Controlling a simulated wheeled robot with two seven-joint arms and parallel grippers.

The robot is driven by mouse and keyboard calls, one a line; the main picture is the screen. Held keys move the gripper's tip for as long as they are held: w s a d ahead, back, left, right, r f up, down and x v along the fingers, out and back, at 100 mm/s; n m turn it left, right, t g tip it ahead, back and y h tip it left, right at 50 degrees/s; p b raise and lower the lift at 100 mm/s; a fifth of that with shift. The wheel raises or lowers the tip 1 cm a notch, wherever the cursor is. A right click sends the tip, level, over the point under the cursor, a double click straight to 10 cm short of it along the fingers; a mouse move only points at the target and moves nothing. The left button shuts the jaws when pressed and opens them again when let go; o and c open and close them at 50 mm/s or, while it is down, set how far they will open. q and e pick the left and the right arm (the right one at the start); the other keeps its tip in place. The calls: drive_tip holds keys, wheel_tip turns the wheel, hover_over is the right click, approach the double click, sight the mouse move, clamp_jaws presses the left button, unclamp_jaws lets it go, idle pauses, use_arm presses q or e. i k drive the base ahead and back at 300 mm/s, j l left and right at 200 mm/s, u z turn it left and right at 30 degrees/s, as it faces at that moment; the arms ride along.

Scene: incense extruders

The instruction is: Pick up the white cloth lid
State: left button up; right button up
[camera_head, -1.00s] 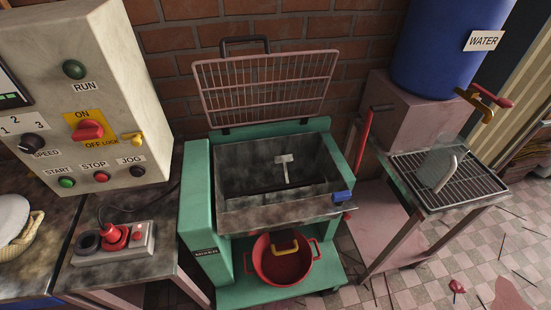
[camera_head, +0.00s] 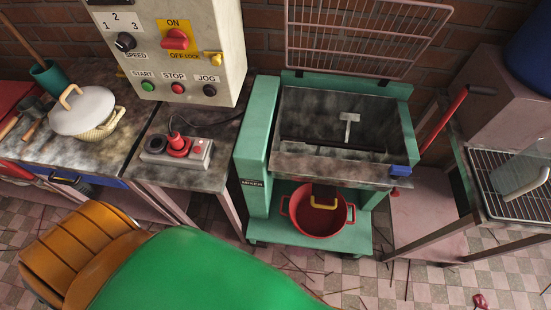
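The white cloth lid (camera_head: 88,117) is a round, pale dome with a tan loop handle (camera_head: 70,97) on top. It sits on a cream woven basket (camera_head: 104,132) on the stained bench (camera_head: 45,152) at the left. The lid covers most of the basket, so what is inside is hidden. Neither of my grippers can be seen, so I cannot tell how they stand relative to the lid.
A green pot (camera_head: 50,75) and dark-headed tools (camera_head: 30,106) stand left of the lid. To its right are a red-handled switch box (camera_head: 179,148), a control panel (camera_head: 190,45) and a green mixer (camera_head: 258,140). A red pot (camera_head: 318,217) sits under the mixer.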

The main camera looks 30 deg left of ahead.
sight(79, 110)
drive_tip(key=u, duration=2.35)
